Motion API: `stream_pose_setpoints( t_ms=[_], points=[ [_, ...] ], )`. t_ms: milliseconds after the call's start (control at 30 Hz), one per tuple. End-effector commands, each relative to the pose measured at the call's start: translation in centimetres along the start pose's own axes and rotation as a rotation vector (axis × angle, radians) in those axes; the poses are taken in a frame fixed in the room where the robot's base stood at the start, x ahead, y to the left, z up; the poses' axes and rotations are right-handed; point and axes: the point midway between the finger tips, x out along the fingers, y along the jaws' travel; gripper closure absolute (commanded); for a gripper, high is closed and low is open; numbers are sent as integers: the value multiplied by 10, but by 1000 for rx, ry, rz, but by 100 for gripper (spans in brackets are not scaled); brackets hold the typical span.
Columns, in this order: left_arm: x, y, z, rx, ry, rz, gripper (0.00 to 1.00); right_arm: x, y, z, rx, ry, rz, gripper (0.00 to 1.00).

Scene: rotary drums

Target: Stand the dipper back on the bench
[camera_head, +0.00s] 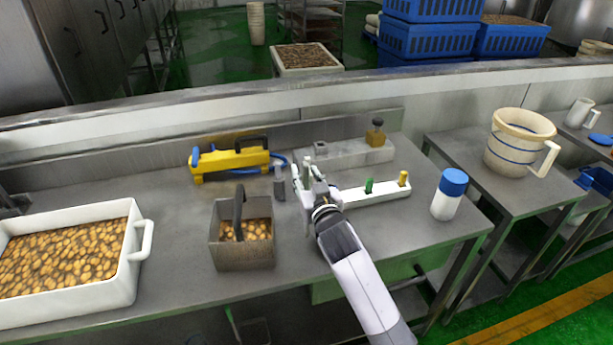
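The dipper looks to be the square grey metal box (243,254) with a dark upright handle (239,205). It stands upright on the steel bench (176,262) near the front edge, with brown pieces inside. My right gripper (305,172) is behind and to the right of it, apart from it, over the bench. Its fingers look spread, with nothing visible held between them. My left gripper is out of the picture.
A white tub (140,268) of brown pieces stands at left. A yellow tool (232,160) lies behind the dipper. A white rail with colored knobs (385,191) and a blue-capped bottle (449,195) are at right. A cream jug (510,154) stands on the side table.

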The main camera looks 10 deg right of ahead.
Motion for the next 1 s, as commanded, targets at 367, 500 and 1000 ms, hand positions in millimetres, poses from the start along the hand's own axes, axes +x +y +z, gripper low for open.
stream_pose_setpoints(
  t_ms=[367, 500, 1000],
  points=[
    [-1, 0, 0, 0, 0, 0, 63, -3, 0, -2, 0, -1, 0, 68],
    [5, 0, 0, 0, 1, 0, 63, -23, 0, 0, 0, 0, 0, 68],
    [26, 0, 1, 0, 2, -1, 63, -112, 0, -1, 0, 0, 1, 68]
  ],
)
